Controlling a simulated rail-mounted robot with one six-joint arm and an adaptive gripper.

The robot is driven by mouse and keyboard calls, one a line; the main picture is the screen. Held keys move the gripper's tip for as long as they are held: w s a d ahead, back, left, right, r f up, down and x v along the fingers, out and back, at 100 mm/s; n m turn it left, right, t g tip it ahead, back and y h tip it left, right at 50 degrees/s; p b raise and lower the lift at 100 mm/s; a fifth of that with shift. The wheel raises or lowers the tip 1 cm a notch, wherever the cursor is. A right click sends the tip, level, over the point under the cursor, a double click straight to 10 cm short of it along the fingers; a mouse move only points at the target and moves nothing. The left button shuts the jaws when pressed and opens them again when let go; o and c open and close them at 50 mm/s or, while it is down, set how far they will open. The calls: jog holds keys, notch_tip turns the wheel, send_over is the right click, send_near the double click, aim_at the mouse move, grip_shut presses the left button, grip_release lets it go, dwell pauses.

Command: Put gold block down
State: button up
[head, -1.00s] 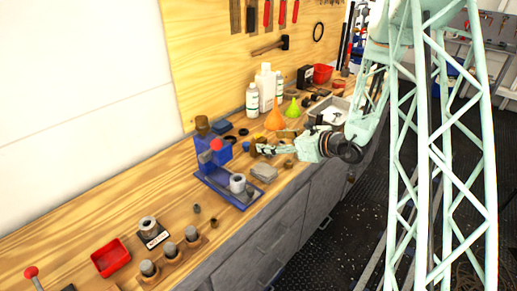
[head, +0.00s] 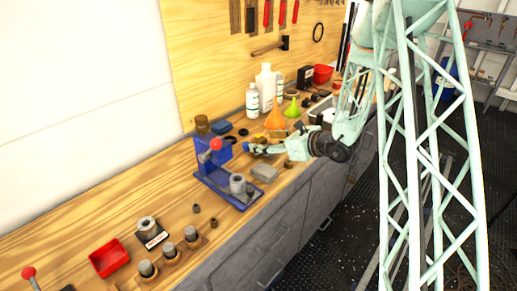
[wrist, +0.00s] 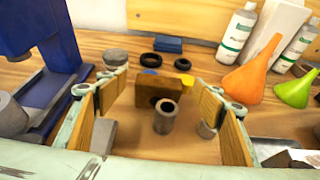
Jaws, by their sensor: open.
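A brownish-gold block (wrist: 146,92) stands on the wooden bench in the wrist view, between the spread fingers of my gripper (wrist: 160,100). I see a gap between the block and each finger, and the gripper is open. A grey hollow cylinder (wrist: 165,118) stands just in front of the block, nearer the camera. In the head view my gripper (head: 262,149) is low over the bench, right of the blue press. The block is too small there to tell apart clearly.
The blue press (head: 213,172) stands left of my gripper. A grey block (head: 264,173) lies in front of it. Orange (wrist: 250,78) and green (wrist: 295,92) funnels and white bottles (wrist: 238,35) stand to the right and behind. Black rings (wrist: 166,72) lie behind the block.

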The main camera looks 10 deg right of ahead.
aim_at(258, 140)
jog(key=shift+b+x, duration=0.35)
jog(key=shift+x, duration=1.4)
jog(key=shift+c, duration=0.5)
jog(key=c, duration=1.1)
jog(key=shift+r, duration=0.1)
jog(key=shift+r+p, duration=1.25)
jog(key=shift+r, duration=3.65)
